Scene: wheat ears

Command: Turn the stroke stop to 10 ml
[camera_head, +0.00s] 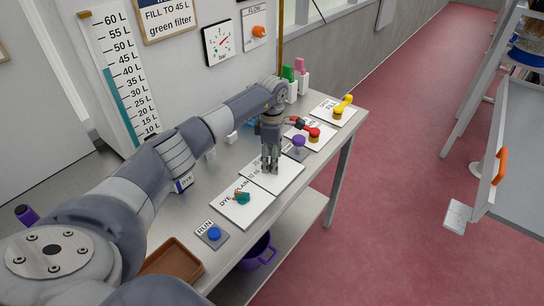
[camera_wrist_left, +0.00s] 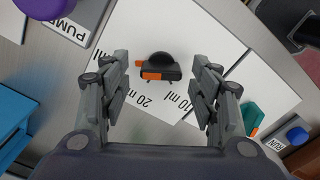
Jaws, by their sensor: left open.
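The stroke stop knob (camera_wrist_left: 162,67) is black with orange on the left part of its bar. In the left wrist view it sits on a white plate (camera_wrist_left: 205,40) marked "20 ml" and "10 ml", and the labels lie below the knob in the picture. My left gripper (camera_head: 270,168) is open and points down over this plate (camera_head: 285,178). In the left wrist view its fingers stand apart on either side of the knob, with gaps showing. In the head view the gripper hides the knob. My right gripper is not in view.
A teal valve handle (camera_head: 241,198) and a blue RUN button (camera_head: 214,234) lie nearer. A purple knob (camera_head: 299,141), a red knob (camera_head: 313,132) and a yellow lever (camera_head: 343,105) lie beyond. A brown tray (camera_head: 173,262) is at the near end.

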